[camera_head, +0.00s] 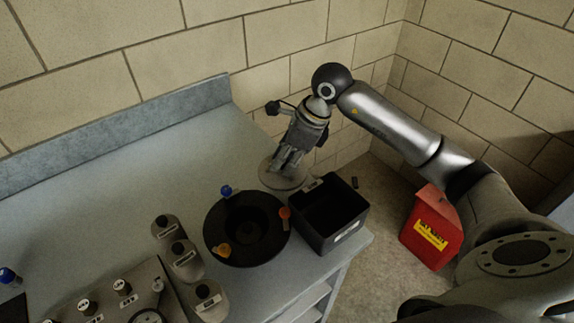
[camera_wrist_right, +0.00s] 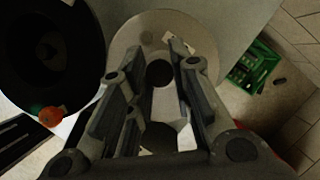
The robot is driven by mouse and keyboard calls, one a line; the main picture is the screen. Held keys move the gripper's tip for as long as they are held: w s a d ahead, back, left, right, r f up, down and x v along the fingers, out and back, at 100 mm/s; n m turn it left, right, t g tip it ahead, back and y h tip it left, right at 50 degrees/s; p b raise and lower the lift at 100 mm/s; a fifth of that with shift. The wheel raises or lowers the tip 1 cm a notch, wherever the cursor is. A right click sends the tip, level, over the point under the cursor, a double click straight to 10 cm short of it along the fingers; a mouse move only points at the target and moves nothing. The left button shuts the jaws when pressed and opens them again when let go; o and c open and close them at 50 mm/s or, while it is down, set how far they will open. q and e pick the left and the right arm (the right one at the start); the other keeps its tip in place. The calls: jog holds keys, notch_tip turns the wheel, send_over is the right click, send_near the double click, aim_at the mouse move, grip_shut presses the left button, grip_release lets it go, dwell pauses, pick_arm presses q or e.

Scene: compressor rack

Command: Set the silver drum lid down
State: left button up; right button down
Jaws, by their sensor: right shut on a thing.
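The silver drum lid (camera_head: 272,178) is a round, flat grey disc in the head view, near the counter's right edge and behind the black drum. My right gripper (camera_head: 284,166) points down over the lid and is shut on it. The lid also shows in the right wrist view (camera_wrist_right: 135,38), beneath and beyond the fingers (camera_wrist_right: 158,75). The exact grip point is largely hidden by the fingers. I cannot tell whether the lid touches the counter. My left gripper is not in view.
A round black drum (camera_head: 217,233) with blue and orange knobs stands in front of the lid. An open black bin (camera_head: 318,240) is beside it. Grey canisters (camera_head: 186,262) stand front left. A red bin (camera_head: 425,243) is on the floor. The counter (camera_head: 130,190) is clear at back left.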

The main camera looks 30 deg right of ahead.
jog(key=shift+w+d+f, duration=0.3)
jog(key=shift+w+f, duration=0.05)
jog(key=shift+f, duration=0.15)
jog(key=shift+w+d+f, duration=0.25)
jog(key=shift+w+f, duration=0.1)
jog(key=shift+f, duration=0.1)
notch_tip(320, 180, down, 3)
jog(key=shift+w+d+f+p, duration=0.1)
jog(key=shift+w+d+p, duration=0.05)
jog(key=shift+p, duration=0.75)
jog(key=shift+f, duration=0.15)
jog(key=shift+f+b, duration=0.25)
jog(key=shift+b, duration=0.05)
jog(key=c, duration=1.3)
grip_release()
jog(key=shift+r, duration=0.1)
